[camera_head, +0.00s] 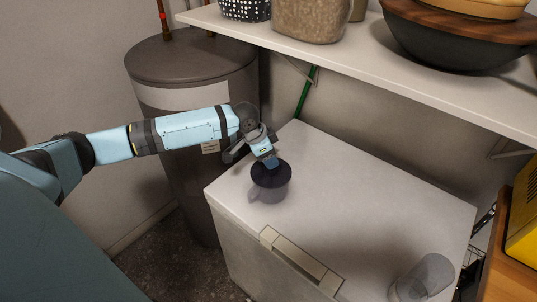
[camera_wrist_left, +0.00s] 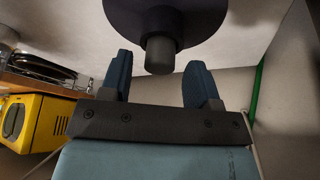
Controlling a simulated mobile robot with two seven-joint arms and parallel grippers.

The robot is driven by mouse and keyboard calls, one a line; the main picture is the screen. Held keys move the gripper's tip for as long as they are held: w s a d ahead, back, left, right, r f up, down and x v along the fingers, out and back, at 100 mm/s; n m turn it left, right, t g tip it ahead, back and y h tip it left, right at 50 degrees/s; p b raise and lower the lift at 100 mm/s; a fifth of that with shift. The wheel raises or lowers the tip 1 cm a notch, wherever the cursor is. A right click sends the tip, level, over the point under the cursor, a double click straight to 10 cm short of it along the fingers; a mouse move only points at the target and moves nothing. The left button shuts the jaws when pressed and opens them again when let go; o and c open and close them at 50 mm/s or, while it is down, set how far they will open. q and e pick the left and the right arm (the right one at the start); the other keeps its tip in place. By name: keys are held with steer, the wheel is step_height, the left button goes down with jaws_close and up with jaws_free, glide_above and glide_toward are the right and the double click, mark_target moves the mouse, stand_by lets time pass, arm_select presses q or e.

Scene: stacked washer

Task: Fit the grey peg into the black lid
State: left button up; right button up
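The black lid (camera_head: 271,176) sits on a translucent grey jug (camera_head: 268,193) with a handle, on top of a white chest. In the left wrist view the lid (camera_wrist_left: 198,22) is a dark disc with a raised collar. The grey peg (camera_wrist_left: 160,57) stands in that collar with its end sticking out; how deep it sits is hidden. My left gripper (camera_head: 270,162) is just above the lid. In the wrist view its two blue fingers (camera_wrist_left: 158,62) are spread apart, with the peg's end between their tips and gaps on both sides. My right gripper is not in view.
The white chest top (camera_head: 370,210) is mostly clear, with a raised handle (camera_head: 300,260) at its front edge. A clear glass (camera_head: 425,276) is at the front right. A shelf (camera_head: 370,75) with baskets and bowls overhangs behind. A grey tank (camera_head: 185,75) stands left.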

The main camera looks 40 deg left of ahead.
arm_select(q)
steer(key=shift+r, duration=0.1)
steer(key=b+v, duration=0.1)
steer(key=v, duration=1.1)
